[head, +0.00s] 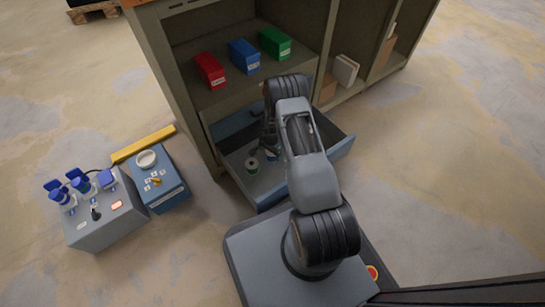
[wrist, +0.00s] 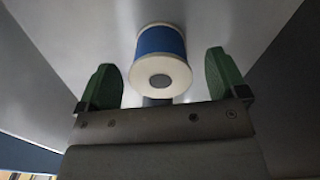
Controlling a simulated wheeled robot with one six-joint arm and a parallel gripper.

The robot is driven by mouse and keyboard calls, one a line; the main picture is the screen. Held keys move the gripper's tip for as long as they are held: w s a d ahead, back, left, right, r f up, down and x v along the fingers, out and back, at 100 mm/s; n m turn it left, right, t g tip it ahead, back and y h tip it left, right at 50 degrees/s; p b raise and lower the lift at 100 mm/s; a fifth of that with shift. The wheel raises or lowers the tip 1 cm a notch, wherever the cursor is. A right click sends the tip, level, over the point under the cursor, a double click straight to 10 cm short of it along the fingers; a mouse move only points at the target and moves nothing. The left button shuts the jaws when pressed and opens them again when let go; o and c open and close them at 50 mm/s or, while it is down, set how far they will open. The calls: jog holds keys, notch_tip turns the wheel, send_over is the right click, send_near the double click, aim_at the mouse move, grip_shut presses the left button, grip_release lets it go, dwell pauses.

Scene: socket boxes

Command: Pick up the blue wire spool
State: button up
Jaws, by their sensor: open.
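The blue wire spool (wrist: 161,42) has white end flanges and a dark centre hole. In the wrist view it stands ahead of my gripper (wrist: 161,66), roughly centred between the two green fingertips. The fingers are open, with a gap on each side of the spool; nothing is held. In the head view my gripper (head: 267,143) reaches down into the open drawer (head: 234,139), and my arm hides much of it. The blue spool is mostly hidden there.
Red (head: 209,70), blue (head: 244,55) and green (head: 275,42) boxes stand on the cabinet shelf above the drawer. A grey control box (head: 100,222) and a blue box (head: 163,190) stand on the floor at left. The drawer walls are close around my gripper.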

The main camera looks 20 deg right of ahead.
jog(key=shift+f, duration=0.5)
jog(key=shift+r, duration=0.1)
jog(key=shift+c, duration=0.3)
jog(key=c, duration=1.1)
